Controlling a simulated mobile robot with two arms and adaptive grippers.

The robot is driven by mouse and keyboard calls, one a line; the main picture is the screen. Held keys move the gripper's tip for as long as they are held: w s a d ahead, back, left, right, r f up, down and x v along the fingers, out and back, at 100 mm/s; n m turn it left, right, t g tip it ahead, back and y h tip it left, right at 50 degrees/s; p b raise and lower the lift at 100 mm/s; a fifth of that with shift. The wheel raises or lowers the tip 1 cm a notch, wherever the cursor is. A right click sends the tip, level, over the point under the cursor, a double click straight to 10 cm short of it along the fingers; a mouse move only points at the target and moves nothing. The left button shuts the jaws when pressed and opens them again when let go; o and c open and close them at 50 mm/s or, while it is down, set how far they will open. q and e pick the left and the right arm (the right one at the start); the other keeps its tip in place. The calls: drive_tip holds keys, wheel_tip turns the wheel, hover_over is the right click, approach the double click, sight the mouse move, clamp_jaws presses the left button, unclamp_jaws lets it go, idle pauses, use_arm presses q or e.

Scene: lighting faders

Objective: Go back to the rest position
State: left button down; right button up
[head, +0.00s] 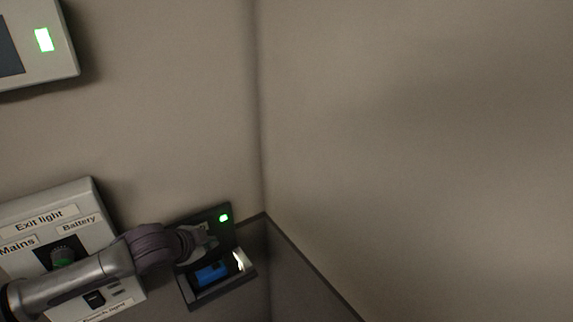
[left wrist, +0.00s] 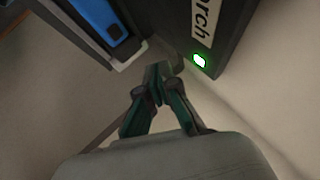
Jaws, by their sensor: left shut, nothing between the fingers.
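My left gripper (head: 213,252) reaches in from the left along the wall, in front of a dark wall unit (head: 226,214) with a lit green lamp. In the left wrist view its two fingers (left wrist: 158,72) meet at the tips, shut with nothing between them. They are close to the dark unit (left wrist: 232,35), whose label ends in "rch"; I cannot tell whether they touch it. My right gripper is in neither view.
A blue object (head: 212,272) sits in the dark tray-like holder below the lamp. My left arm crosses the exit light panel (head: 88,200), partly hiding its knob and labels. Another panel (head: 62,62) is at top left. The right wall is bare.

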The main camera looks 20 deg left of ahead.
use_arm(q)
drive_tip(key=s+d+f+n+g+h, duration=0.1)
drive_tip(key=s+d+f+n+g, duration=0.1)
drive_tip(key=s+d+f, duration=0.7)
drive_tip(key=s+d+f+n+g+y, duration=0.1)
drive_tip(key=s+n+g, duration=0.15)
drive_tip(key=s, duration=0.55)
drive_tip(key=s+d+n+g+y, duration=0.15)
drive_tip(key=s+n, duration=0.25)
drive_tip(key=s, duration=0.5)
wheel_tip(320, 180, down, 36)
drive_tip(key=s+f+g+b, duration=0.1)
drive_tip(key=s+b, duration=0.1)
drive_tip(key=b, duration=0.6)
drive_tip(key=s+a+f+b, duration=0.1)
drive_tip(key=s+f+b, duration=0.2)
drive_tip(key=s+f, duration=0.5)
drive_tip(key=s+a+f+g+b, duration=0.1)
drive_tip(key=s+f+b, duration=0.2)
drive_tip(key=s+f, duration=0.4)
wheel_tip(320, 180, down, 5)
drive_tip(key=shift+s+a+r+m+h, duration=0.1)
drive_tip(key=shift+s+a+m+h, duration=0.25)
drive_tip(key=shift+m, duration=0.1)
